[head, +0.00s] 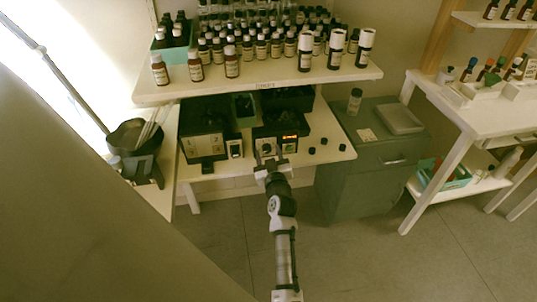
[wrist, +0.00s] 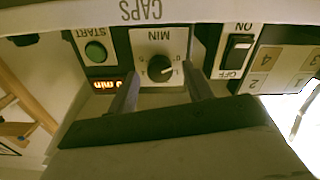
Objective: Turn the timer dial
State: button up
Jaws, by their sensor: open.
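The timer dial (wrist: 161,69) is a dark round knob with a pale pointer mark, on a white plate labelled MIN. The wrist view shows it upside down. In the head view the dial (head: 267,147) is on the front of the right black machine. My gripper (wrist: 162,76) is open, with one finger on each side of the dial in the wrist view. I cannot tell whether the fingers touch it. In the head view my gripper (head: 268,161) is just in front of the machine. An orange display (wrist: 106,84) is lit beside the dial plate.
The left black machine (head: 204,145) stands nearby. The shelf (head: 255,83) above holds many bottles.

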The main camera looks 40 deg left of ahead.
jog(key=shift+c, duration=0.4)
jog(key=c, duration=0.9)
jog(key=shift+m, duration=0.4)
jog(key=m, duration=0.3)
jog(key=shift+m, duration=0.3)
jog(key=m+p, duration=0.1)
jog(key=m, duration=0.3)
jog(key=shift+m, duration=0.3)
jog(key=m+p, duration=0.1)
jog(key=m, duration=0.3)
jog(key=shift+m+p, duration=0.75)
jog(key=shift+m, duration=1.65)
